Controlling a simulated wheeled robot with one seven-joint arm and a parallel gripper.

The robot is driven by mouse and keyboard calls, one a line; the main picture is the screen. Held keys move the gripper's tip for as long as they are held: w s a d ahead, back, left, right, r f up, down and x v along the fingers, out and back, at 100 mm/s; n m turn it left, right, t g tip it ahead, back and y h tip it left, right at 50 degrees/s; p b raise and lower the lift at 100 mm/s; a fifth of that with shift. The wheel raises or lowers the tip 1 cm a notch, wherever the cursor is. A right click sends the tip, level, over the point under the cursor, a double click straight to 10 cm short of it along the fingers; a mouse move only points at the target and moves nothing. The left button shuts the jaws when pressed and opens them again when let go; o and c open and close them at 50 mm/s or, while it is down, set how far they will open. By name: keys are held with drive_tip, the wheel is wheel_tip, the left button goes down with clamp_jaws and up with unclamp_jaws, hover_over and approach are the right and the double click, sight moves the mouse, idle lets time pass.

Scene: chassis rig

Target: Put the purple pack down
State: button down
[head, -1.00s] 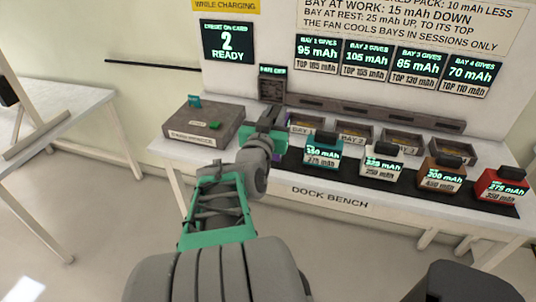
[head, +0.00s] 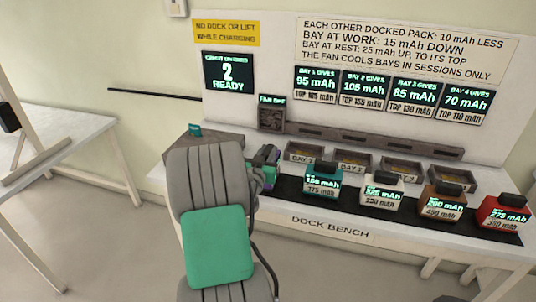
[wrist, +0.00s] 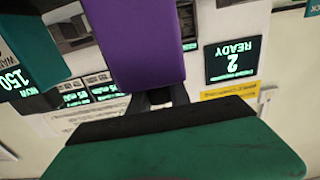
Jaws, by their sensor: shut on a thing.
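The purple pack (wrist: 147,42) fills the upper middle of the wrist view, close to the camera. My gripper (head: 267,172) is shut on it. In the head view only a small purple part of the pack (head: 273,157) shows beside my arm, above the left end of the bench. My arm covers most of it, and I cannot tell whether its bottom touches anything. The dock bench (head: 333,227) carries a dark mat (head: 343,197) with a teal pack (head: 321,181), a white pack (head: 381,192), a brown pack (head: 441,203) and a red pack (head: 503,213).
Several open bays stand behind the packs, among them bay 1 (head: 304,152) and bay 2 (head: 352,161); they look empty. A grey box (head: 222,142) at the left end is mostly behind my arm. The credit sign (head: 228,71) reads 2 ready; the fan sign (head: 271,100) reads off.

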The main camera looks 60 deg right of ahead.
drive_tip(key=shift+f, duration=0.35)
drive_tip(key=shift+f, duration=0.15)
drive_tip(key=c, duration=1.2)
unclamp_jaws()
